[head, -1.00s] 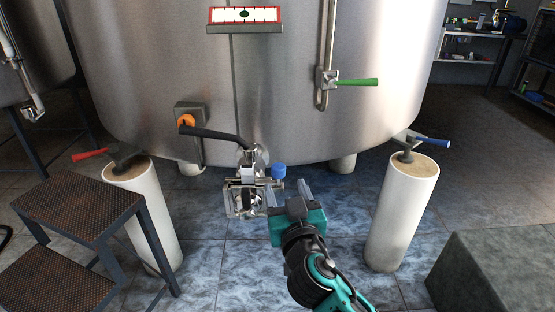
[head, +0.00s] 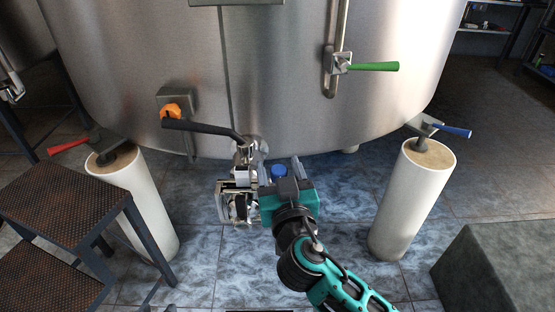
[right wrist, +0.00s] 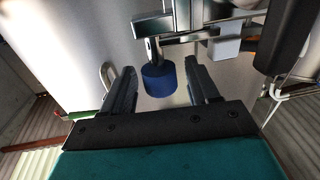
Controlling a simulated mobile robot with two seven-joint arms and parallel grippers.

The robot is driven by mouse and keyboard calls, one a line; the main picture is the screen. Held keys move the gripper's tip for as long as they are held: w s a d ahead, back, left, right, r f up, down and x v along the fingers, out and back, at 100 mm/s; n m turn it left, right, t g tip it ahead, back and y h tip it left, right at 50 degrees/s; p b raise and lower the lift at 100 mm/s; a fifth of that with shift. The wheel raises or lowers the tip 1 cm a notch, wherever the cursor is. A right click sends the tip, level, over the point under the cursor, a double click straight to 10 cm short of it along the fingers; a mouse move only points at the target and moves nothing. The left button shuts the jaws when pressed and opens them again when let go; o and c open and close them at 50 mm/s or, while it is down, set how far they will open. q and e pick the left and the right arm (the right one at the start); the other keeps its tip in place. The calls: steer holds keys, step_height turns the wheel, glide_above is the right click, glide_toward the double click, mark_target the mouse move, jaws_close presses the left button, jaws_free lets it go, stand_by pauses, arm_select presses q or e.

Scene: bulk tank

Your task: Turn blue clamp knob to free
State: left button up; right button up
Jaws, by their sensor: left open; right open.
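The blue clamp knob (head: 278,171) sits beside the metal clamp assembly (head: 238,195) at the front of the tank outlet. In the right wrist view the blue knob (right wrist: 160,79) lies between the two open fingers of my right gripper (right wrist: 163,85), with a gap on each side. In the head view my right gripper (head: 282,172) reaches in from the lower right, its fingers on either side of the knob. My right gripper hides part of the clamp's right side. My left gripper is not in view.
A black lever handle (head: 205,128) extends left from the outlet. White pillars stand left (head: 140,200) and right (head: 412,200), topped by red and blue handles. Steps (head: 70,205) stand at left, a grey block (head: 490,268) at right. A green handle (head: 372,66) is on the tank.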

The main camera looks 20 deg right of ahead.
steer(key=shift+w, duration=0.1)
steer(key=shift+c, duration=0.5)
steer(key=c, duration=0.9)
steer(key=shift+o, duration=0.2)
